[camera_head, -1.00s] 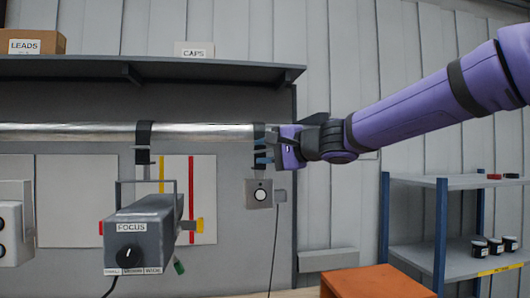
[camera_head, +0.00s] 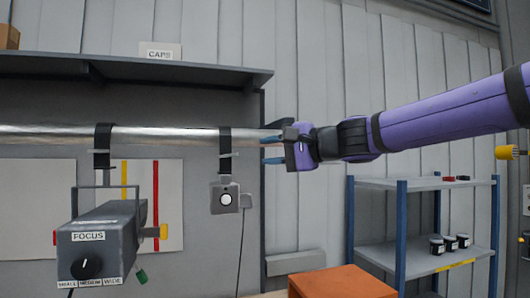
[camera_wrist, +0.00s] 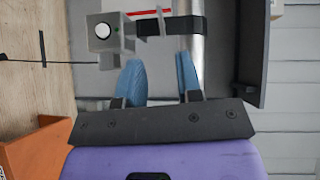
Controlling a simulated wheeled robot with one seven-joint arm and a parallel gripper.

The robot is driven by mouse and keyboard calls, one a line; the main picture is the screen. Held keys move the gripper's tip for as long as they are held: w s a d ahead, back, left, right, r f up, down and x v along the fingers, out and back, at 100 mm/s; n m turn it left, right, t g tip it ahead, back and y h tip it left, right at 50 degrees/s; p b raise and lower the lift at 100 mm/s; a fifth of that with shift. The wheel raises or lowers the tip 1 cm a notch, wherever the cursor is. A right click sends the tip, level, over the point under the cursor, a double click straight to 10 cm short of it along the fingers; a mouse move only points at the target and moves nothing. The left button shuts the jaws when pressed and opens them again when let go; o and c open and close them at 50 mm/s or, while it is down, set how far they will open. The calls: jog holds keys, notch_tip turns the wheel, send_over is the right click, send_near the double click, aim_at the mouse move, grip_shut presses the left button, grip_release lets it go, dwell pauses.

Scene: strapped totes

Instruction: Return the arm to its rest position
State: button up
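My gripper (camera_head: 272,150) is at the end of my purple arm, just right of the end of a horizontal metal bar (camera_head: 185,134). Its two blue fingers stand apart with nothing between them; they also show in the wrist view (camera_wrist: 158,82). A small grey box with a round white button (camera_head: 226,198) hangs from the bar by a black strap (camera_head: 225,141), left of the fingers. In the wrist view the box (camera_wrist: 103,32) and strap (camera_wrist: 172,27) lie beyond the fingertips. The arm is stretched out from the right.
A grey lamp box labelled FOCUS (camera_head: 100,240) hangs from the bar at left. A dark shelf (camera_head: 150,70) runs above the bar. A blue-posted rack (camera_head: 420,185) with small jars stands at right. An orange box (camera_head: 340,282) is below the arm.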

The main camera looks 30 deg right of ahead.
dwell(0.4)
jog(key=s+a+f+n+g+h, duration=0.2)
jog(key=s+a+f+n+g, duration=0.25)
jog(key=s+f+n, duration=0.45)
jog(key=s+d+f+n+g+h, duration=0.1)
jog(key=s+d+f+g+h, duration=0.3)
jog(key=s+f+h, duration=0.3)
jog(key=s+f, duration=0.3)
jog(key=f, duration=0.3)
jog(key=shift+s+d+f+n+h, duration=0.3)
